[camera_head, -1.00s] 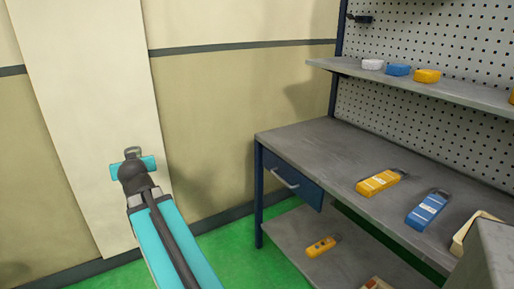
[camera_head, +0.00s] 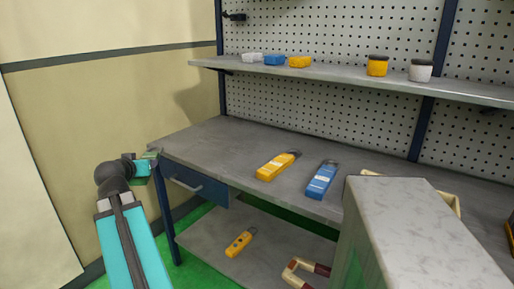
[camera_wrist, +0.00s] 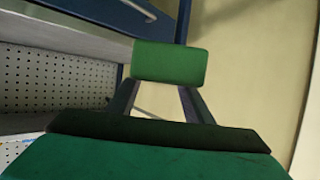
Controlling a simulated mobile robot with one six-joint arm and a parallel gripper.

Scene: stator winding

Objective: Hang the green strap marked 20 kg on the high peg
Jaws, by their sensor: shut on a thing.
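My gripper (camera_head: 148,162) is at the left in the head view, beside the bench's left front corner. It is shut on the green strap (camera_wrist: 170,63), which fills much of the wrist view. Only a small green edge of it shows in the head view, and no 20 kg marking is readable. A dark peg-like fitting (camera_head: 235,16) sticks out high on the left of the pegboard, above the shelf and well away from my gripper. I cannot tell for sure that it is the high peg.
The workbench (camera_head: 225,140) carries a yellow strap-like item (camera_head: 278,166) and a blue one (camera_head: 321,180). The shelf (camera_head: 340,78) holds several small items. A yellow item (camera_head: 240,241) lies on the lower shelf. A grey block (camera_head: 420,225) stands at the front right.

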